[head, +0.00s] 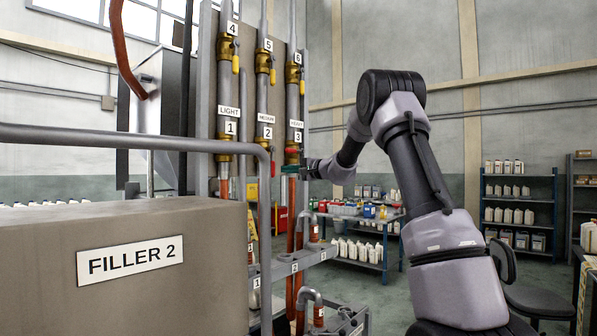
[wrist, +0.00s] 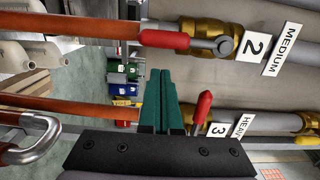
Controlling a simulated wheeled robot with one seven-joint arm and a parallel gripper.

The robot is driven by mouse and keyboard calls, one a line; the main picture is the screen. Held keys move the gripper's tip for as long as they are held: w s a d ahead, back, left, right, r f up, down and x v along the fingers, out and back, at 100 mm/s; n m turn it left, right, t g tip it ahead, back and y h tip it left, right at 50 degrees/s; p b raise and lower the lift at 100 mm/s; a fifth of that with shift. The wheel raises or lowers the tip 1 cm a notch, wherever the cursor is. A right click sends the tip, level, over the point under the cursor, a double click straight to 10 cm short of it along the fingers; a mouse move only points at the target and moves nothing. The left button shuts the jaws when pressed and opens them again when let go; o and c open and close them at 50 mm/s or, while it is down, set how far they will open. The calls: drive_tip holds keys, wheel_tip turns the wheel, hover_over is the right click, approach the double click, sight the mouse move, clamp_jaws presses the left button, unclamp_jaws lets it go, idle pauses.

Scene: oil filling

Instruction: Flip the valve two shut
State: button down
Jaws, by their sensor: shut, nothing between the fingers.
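Valve two (wrist: 205,30) is a brass valve on the MEDIUM pipe, by the label 2, at the top of the wrist view. Its red handle (wrist: 165,40) lies along the pipe. In the head view valve two's brass body (head: 264,146) shows under its label, and a grey rail hides its handle. My gripper (wrist: 160,74) has green fingers pressed together and empty. It is below valve two's handle in the wrist view, apart from it. In the head view the green fingers (head: 290,169) are in front of the pipe labelled 3.
Valve three (wrist: 282,123) has a red handle (wrist: 203,105) standing across its pipe, close beside my fingers. Upper valves (head: 293,73) have yellow handles. The FILLER 2 box (head: 215,245) and grey rail (head: 130,138) fill the left foreground. Shelves (head: 520,205) stand far right.

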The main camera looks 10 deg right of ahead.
drive_tip(key=shift+s+a, duration=0.35)
drive_tip(key=shift+a, duration=0.45)
